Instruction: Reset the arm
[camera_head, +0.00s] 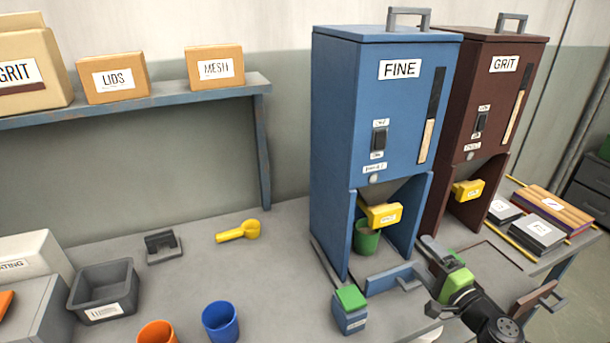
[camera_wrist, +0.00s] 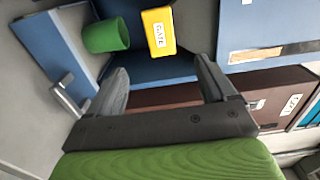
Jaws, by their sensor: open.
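My gripper (camera_head: 426,275) is in front of the blue FINE dispenser (camera_head: 375,110), on the right side of the head view. Its two dark fingers are spread apart, with nothing between them. The wrist view shows the open fingers (camera_wrist: 162,72) pointing toward the dispenser's lower bay. A green cup (camera_head: 366,240) stands in that bay, below the yellow gate (camera_head: 384,215). The cup (camera_wrist: 106,35) and gate (camera_wrist: 159,31) also show in the wrist view, apart from the fingers.
A low blue panel with a handle (camera_head: 388,281) lies close to my gripper. A small green-topped blue box (camera_head: 350,310) stands left of it. The brown GRIT dispenser (camera_head: 490,100) is behind right. Blue (camera_head: 221,321) and orange (camera_head: 157,333) cups and a yellow scoop (camera_head: 238,231) are left.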

